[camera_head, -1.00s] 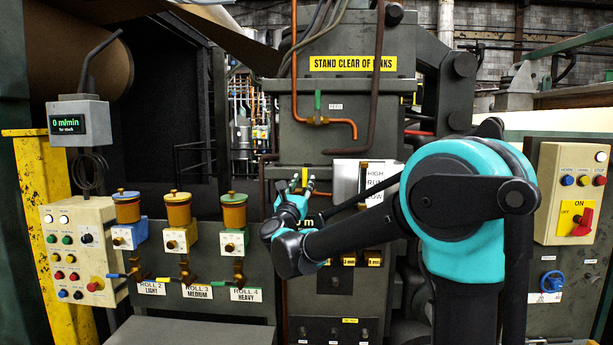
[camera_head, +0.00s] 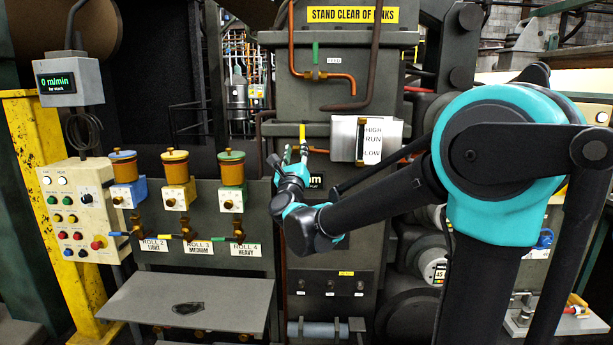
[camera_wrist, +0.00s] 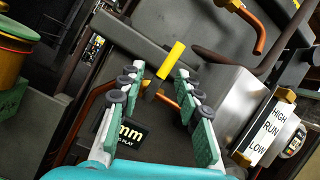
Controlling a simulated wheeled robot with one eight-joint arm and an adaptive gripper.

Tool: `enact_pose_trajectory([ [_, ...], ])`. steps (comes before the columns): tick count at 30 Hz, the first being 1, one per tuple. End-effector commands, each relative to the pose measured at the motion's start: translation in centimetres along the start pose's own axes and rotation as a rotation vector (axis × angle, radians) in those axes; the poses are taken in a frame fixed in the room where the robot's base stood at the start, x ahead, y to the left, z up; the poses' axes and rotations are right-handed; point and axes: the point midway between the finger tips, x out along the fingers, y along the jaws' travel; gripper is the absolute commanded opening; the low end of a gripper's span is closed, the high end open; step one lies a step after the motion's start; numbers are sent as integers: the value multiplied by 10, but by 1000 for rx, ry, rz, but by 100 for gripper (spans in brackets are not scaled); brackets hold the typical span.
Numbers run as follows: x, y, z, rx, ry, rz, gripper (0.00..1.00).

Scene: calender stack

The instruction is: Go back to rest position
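My gripper (camera_head: 296,152) is raised in front of the grey machine stack, left of the HIGH/RUN/LOW panel (camera_head: 374,140). In the wrist view its two green-padded fingers (camera_wrist: 155,100) are spread apart with nothing between them. A yellow-handled lever (camera_wrist: 171,60) shows beyond the fingertips; I cannot tell how far it is from them. It also shows in the head view near the fingertips (camera_head: 302,134). The mm display (camera_wrist: 124,137) lies behind the left finger and is partly hidden. My arm covers part of the machine front at the right.
Oil pots with blue, yellow and green tops (camera_head: 176,168) stand on a ledge at the left. A button panel (camera_head: 78,210) stands by the yellow post (camera_head: 28,140). A grey shelf (camera_head: 190,302) juts out below. Copper pipes (camera_head: 340,104) run above my gripper.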

Motion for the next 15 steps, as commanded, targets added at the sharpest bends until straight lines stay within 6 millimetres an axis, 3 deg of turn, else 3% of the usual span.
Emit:
enact_pose_trajectory([
  [5,-26,3,-38,-507,-43,267,34],
  [8,-54,6,-71,-802,-71,431,34],
  [11,-90,5,-113,-1090,-101,609,34],
  [15,-155,-8,-180,-1456,-147,886,34],
])
